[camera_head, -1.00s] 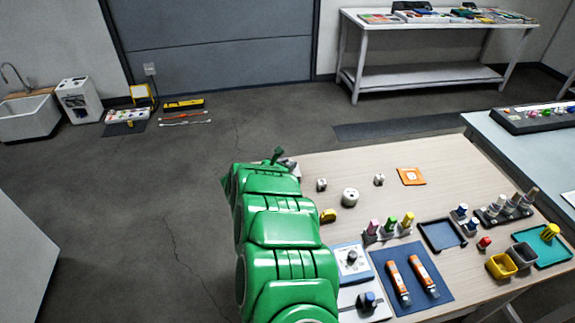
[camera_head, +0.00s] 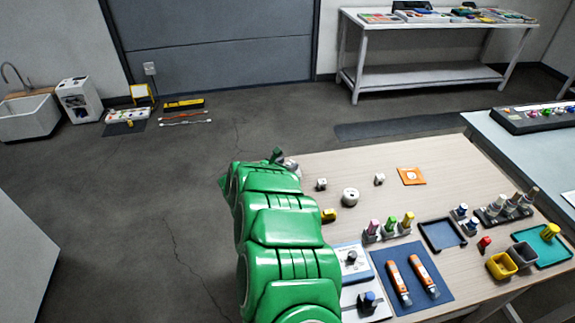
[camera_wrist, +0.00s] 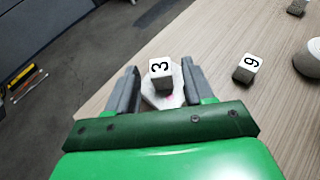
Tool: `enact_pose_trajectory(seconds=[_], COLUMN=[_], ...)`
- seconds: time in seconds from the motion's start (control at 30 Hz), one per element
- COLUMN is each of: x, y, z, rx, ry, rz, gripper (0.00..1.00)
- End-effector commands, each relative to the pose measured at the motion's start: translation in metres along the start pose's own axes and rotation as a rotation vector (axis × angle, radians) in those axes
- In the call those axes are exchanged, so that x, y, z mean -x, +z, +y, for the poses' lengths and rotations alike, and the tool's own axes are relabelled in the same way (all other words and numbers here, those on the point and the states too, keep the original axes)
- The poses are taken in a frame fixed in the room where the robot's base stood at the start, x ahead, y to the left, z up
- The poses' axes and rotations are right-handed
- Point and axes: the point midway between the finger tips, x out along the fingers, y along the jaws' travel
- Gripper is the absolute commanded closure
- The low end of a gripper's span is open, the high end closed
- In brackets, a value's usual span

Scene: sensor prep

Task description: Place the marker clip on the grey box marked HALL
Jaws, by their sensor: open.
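My gripper (camera_wrist: 158,70) is open in the wrist view, its two grey fingers apart. A small cube marked 3 (camera_wrist: 160,72) shows between the fingers, over a pale, many-sided piece (camera_wrist: 165,99) with a pinkish mark; whether the fingers touch either is unclear. In the head view my green arm reaches to the table's far left corner and mostly hides the gripper. I cannot pick out the marker clip for certain. No HALL label is readable; two small boxes with dark knobs, an upper one (camera_head: 340,249) and a lower one (camera_head: 380,312), stand right of my arm.
A cube marked 9 (camera_wrist: 246,69) stands right of the gripper. A white cylinder (camera_head: 350,197), a yellow piece (camera_head: 329,215) and an orange square (camera_head: 411,176) are on the wooden table (camera_head: 320,163). Orange tubes lie on a blue mat (camera_head: 436,306). Bins and racks crowd the right side.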

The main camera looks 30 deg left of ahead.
Motion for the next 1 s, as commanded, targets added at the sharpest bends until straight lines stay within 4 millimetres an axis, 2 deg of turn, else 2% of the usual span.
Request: enact_pose_trajectory(seconds=[0.8,1.0], x=[0.099,0.11], y=[0.0,0.001], z=[0.001,0.0], rx=[0.0,-0.001], ry=[0.003,-0.001], rz=[0.001,-0.002], gripper=[0.48,0.48])
